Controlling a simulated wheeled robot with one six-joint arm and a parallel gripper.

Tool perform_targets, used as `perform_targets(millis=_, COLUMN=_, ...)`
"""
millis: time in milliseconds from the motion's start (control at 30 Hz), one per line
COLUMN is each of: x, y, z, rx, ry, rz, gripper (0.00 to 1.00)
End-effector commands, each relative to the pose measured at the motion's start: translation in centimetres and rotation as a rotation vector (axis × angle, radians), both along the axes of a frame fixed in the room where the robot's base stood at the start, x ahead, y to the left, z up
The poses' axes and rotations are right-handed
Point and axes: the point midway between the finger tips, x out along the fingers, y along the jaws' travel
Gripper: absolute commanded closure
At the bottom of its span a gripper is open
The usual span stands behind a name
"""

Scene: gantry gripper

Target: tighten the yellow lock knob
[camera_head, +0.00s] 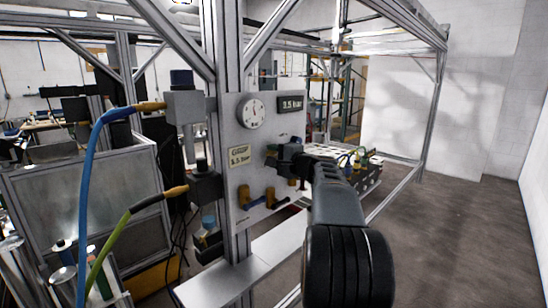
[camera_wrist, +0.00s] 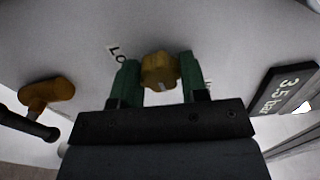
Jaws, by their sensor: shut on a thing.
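The yellow lock knob (camera_wrist: 160,71) sits on the pale panel (camera_wrist: 220,45) in the wrist view. It has a lobed edge and a pale mark on its near face. The green fingers of my gripper (camera_wrist: 159,78) are shut on it, one on each side. Lettering starting "LO" shows on the panel left of the knob; the lettering to the right is mostly hidden by a finger. In the head view my gripper (camera_head: 272,156) reaches the right part of the panel, and the knob cannot be made out there.
The panel also holds a round gauge (camera_head: 252,113) and a dark display (camera_head: 291,103). A blue hose (camera_head: 88,160) is left of the frame post (camera_head: 229,60).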

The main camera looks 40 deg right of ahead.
Motion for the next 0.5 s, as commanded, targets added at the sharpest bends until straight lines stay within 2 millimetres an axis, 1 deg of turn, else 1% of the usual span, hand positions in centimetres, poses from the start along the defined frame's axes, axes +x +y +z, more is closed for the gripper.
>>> perform_targets(millis=500, x=0.01, y=0.03, z=0.07, rx=0.485, ry=0.088, rz=0.001, gripper=0.83)
